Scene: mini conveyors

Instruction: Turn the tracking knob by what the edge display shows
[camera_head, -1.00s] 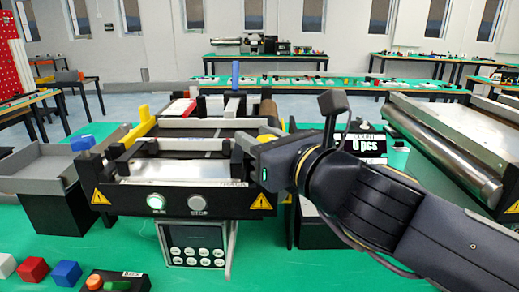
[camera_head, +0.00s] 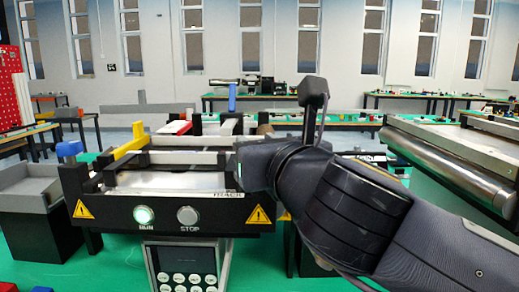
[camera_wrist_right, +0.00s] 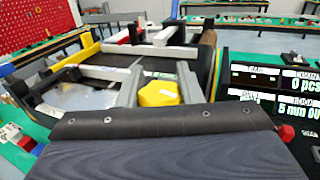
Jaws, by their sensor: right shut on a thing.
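The yellow tracking knob (camera_wrist_right: 158,93) shows in the right wrist view, between the two grey fingers of my right gripper (camera_wrist_right: 160,90), which is shut on it. In the head view my right gripper (camera_head: 246,168) is at the right end of the small conveyor (camera_head: 180,183), above the TRACK label (camera_head: 228,195); the knob is hidden there behind the gripper. The edge display (camera_wrist_right: 296,133) is at the right of the right wrist view. It reads "5 mm" followed by characters cut off by the frame. My left gripper is not in view.
A lit green button (camera_head: 143,214) and a grey STOP button (camera_head: 188,215) are on the conveyor's front. A keypad panel (camera_head: 188,262) hangs below. A grey bin (camera_head: 28,190) stands left, and another roller conveyor (camera_head: 445,160) stands right.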

